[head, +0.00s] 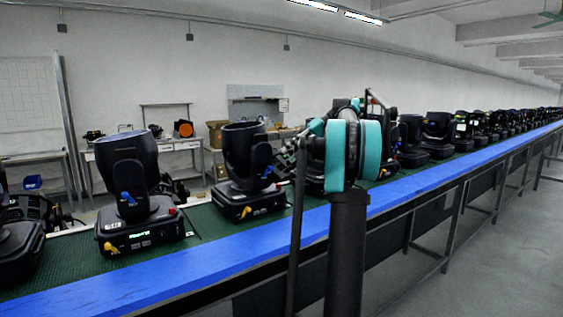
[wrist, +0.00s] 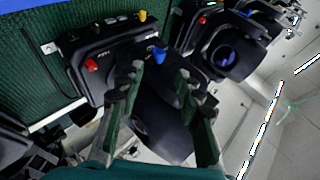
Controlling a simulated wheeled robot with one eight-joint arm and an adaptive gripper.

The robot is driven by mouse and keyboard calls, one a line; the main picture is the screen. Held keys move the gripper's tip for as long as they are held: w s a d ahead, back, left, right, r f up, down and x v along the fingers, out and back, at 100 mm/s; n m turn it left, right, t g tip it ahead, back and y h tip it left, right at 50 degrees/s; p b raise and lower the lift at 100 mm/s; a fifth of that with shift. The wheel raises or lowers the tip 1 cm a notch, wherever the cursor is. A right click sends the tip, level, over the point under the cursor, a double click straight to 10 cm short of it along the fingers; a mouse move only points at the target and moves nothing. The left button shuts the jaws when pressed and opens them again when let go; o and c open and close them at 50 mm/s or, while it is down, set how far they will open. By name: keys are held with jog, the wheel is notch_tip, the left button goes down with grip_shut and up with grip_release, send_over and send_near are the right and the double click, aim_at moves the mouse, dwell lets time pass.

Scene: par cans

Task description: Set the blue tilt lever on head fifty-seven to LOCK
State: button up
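In the wrist view a black moving-head light (wrist: 95,55) fills the middle, with a blue lever (wrist: 158,54) on its side. My gripper (wrist: 160,76) is open, one finger on each side of the light's dark head, with the blue lever just past and between the fingertips. I see no contact with the lever, though depth is hard to judge. The lever's LOCK marking and the head's number cannot be read. In the head view, similar lights show blue levers, one on the near light (head: 127,197) and one on the light nearer my arm (head: 267,171).
A row of black lights stands on a green mat (head: 200,222) behind a long blue rail (head: 130,288). In the wrist view another light (wrist: 225,50) stands close at the right. Red and yellow knobs stick out from the bases. Open floor (head: 480,260) lies at right.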

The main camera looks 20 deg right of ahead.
jog(key=shift+v, duration=2.4)
